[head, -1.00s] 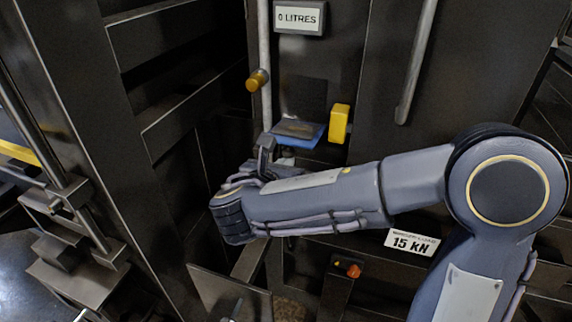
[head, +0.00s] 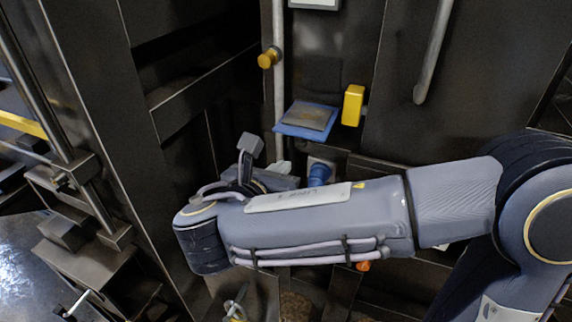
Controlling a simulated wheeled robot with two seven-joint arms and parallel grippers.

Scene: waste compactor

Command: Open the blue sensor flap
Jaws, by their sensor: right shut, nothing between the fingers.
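The blue sensor flap (head: 307,118) stands out from the dark machine front in the upper middle, its dark upper face visible. It looks raised. Below it, a blue cylindrical part (head: 319,173) shows in an opening, partly hidden by my right arm. My right gripper (head: 250,146) is shut and empty, with its fingertips left of and below the flap and apart from it. My left gripper is not in view.
A yellow block (head: 353,105) sits just right of the flap. A vertical pale pipe (head: 279,85) with an orange knob (head: 269,57) runs to its left. A long handle (head: 433,55) is at the upper right. Dark frame beams stand at the left.

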